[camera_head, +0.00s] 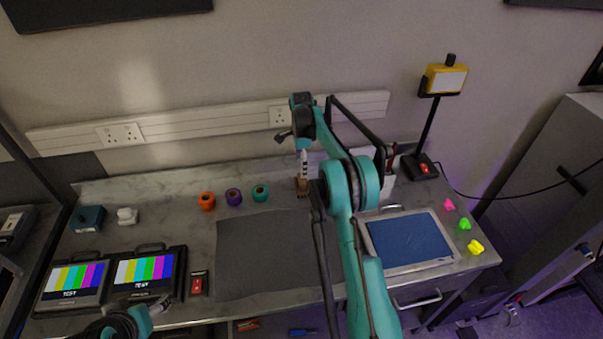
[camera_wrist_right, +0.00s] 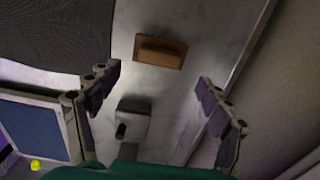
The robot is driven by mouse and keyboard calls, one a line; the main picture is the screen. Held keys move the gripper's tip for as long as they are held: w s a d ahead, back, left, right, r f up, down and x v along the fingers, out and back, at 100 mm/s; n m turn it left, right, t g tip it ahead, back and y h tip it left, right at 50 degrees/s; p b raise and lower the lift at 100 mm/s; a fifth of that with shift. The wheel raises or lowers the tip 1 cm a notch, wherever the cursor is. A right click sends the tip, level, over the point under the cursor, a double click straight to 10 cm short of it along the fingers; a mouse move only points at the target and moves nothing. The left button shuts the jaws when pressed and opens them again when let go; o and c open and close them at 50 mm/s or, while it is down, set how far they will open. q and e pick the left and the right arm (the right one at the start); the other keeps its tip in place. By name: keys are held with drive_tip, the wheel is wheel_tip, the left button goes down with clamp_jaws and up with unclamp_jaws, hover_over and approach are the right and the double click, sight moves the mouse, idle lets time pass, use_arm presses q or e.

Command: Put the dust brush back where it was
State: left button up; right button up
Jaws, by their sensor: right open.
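A brown wooden block with a raised darker bar (camera_wrist_right: 160,50) lies on the bench beside the dark mat's edge; it looks like the dust brush or its rest, and I cannot tell which. In the head view it shows as a small brown piece (camera_head: 302,187) below my right gripper. My right gripper (camera_wrist_right: 159,78) is open and empty above the bench, with the block beyond its fingertips in the wrist view. It also shows in the head view (camera_head: 303,163). My left gripper (camera_head: 140,318) is low at the left front, partly cut off, its jaws unclear.
A pale item with a dark opening (camera_wrist_right: 131,122) stands near the block. The dark mat (camera_head: 265,250) is bare. Orange, purple and teal rolls (camera_head: 233,196) stand behind it. A blue-faced panel (camera_head: 410,240), a yellow lamp (camera_head: 445,79) and small coloured pieces (camera_head: 464,224) are at right.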

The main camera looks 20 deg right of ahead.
drive_tip(key=s+a+r+n+t, duration=0.1)
drive_tip(key=s+a+r+n, duration=0.2)
drive_tip(key=r, duration=0.4)
drive_tip(key=s+a+r+n+t, duration=0.1)
drive_tip(key=s+a+r+n, duration=0.2)
drive_tip(key=r, duration=0.4)
drive_tip(key=s+a+r+n+t, duration=0.1)
drive_tip(key=s+a+r+n, duration=0.1)
drive_tip(key=s, duration=0.3)
drive_tip(key=s+a+r+n+t, duration=0.1)
drive_tip(key=s+a+r+n, duration=0.15)
drive_tip(key=s, duration=0.25)
drive_tip(key=s+a+f+n+t, duration=0.1)
drive_tip(key=s+a+f+n, duration=0.1)
drive_tip(key=s, duration=0.5)
drive_tip(key=s+a+f+n+t, duration=0.1)
drive_tip(key=s+a+f+n, duration=0.1)
drive_tip(key=s+n, duration=0.3)
drive_tip(key=s+a+f+n+t, duration=0.1)
drive_tip(key=s+a+f+n, duration=0.1)
drive_tip(key=s, duration=0.6)
drive_tip(key=shift+s+a+f+n, duration=0.25)
drive_tip(key=shift+s+f+n, duration=0.1)
drive_tip(key=shift+n, duration=0.3)
